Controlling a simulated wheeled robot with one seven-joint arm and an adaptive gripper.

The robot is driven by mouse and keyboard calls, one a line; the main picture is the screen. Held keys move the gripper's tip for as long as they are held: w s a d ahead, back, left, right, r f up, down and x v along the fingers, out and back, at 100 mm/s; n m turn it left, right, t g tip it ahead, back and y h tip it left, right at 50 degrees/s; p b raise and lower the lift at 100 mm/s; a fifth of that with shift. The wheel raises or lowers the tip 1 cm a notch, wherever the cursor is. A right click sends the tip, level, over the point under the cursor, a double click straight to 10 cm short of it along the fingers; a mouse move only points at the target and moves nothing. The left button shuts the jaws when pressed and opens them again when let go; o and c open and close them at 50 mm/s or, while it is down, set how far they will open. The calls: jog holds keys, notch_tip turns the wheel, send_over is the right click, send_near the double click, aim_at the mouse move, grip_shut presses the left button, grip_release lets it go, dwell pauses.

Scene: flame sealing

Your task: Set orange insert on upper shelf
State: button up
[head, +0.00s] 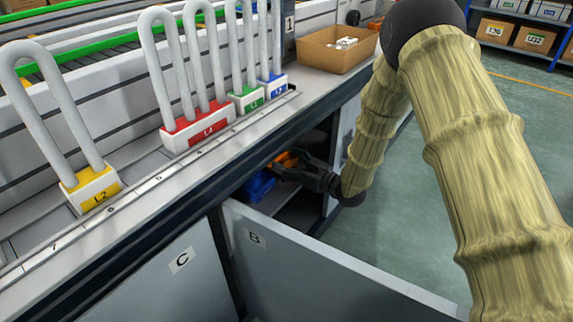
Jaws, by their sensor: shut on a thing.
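My gripper (289,170) reaches from the right into the open cabinet under the bench, near its upper opening. It is shut on the orange insert (286,158), of which only a small part shows. The fingertips and the lower part of the insert are hard to make out in the shade. A blue object (259,185) is just left of and below the gripper. The shelf (297,212) inside the cabinet is partly visible below it. I cannot tell whether the insert touches any surface.
The cabinet door marked B (330,270) stands open in front, and the door marked C (180,265) is beside it. The bench edge runs above the opening. On the bench are a cardboard box (325,55) and white loops in coloured bases, including a red one (199,132).

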dwell(0.3)
jog(key=o, duration=1.2)
jog(key=shift+r, duration=0.15)
jog(key=p+v, duration=0.4)
jog(key=v, duration=0.8)
jog(key=shift+p, duration=0.3)
